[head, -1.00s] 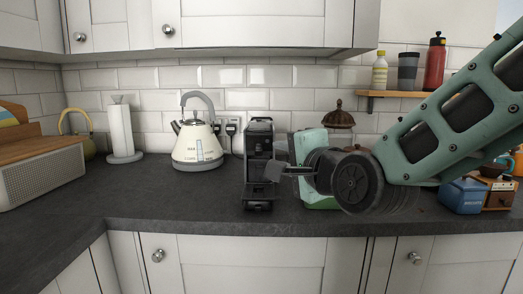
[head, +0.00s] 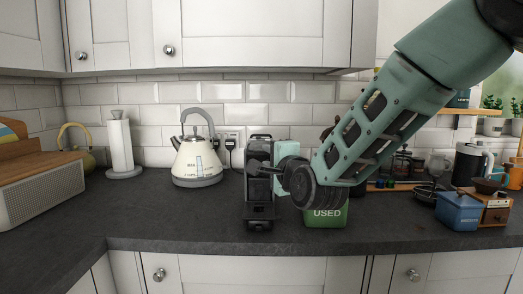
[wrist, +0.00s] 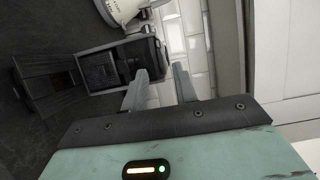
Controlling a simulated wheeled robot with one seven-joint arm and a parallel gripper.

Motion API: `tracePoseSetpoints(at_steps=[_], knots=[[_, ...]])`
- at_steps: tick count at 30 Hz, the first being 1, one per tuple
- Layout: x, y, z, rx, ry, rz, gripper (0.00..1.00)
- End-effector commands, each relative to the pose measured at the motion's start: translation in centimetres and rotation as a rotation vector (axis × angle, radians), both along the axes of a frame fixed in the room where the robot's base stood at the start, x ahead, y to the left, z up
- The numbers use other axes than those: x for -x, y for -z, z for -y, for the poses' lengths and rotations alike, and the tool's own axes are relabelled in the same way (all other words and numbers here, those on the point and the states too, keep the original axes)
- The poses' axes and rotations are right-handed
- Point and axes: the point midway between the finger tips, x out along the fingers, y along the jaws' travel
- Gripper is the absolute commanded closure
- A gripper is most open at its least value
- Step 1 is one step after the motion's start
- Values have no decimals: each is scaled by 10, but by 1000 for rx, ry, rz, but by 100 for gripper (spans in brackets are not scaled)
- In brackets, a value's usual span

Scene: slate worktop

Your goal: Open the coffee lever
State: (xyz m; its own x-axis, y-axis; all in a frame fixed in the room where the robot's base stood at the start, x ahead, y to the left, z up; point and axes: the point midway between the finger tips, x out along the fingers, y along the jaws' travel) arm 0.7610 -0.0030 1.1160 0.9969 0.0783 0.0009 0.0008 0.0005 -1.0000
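The black coffee machine (head: 259,205) stands upright on the worktop in the middle of the head view. Its narrow top, with the lever (head: 260,137), looks closed down; the lever's exact shape is hard to make out. In the wrist view the machine (wrist: 98,68) lies sideways, its top end pointing right near the fingers. I cannot tell whether a finger touches the machine.
A cream kettle (head: 197,160) stands left of the machine. A blue box (head: 458,212) stands further right. The worktop at front left is clear.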

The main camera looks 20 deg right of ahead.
Motion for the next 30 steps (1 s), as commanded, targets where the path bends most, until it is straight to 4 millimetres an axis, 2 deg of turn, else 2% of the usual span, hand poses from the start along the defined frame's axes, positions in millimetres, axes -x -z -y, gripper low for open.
tracePoseSetpoints(at_steps=[3,9,21,23,24,25,30], knots=[[-23,-1,-2,-1,0,-2,71],[-46,-1,-4,0,0,-1,71],[-53,0,-4,1,0,-1,71],[-53,0,-4,1,0,-1,85],[-53,0,-4,1,0,-1,96],[-53,0,-4,1,0,-1,100],[-53,0,-4,0,0,-1,100]])
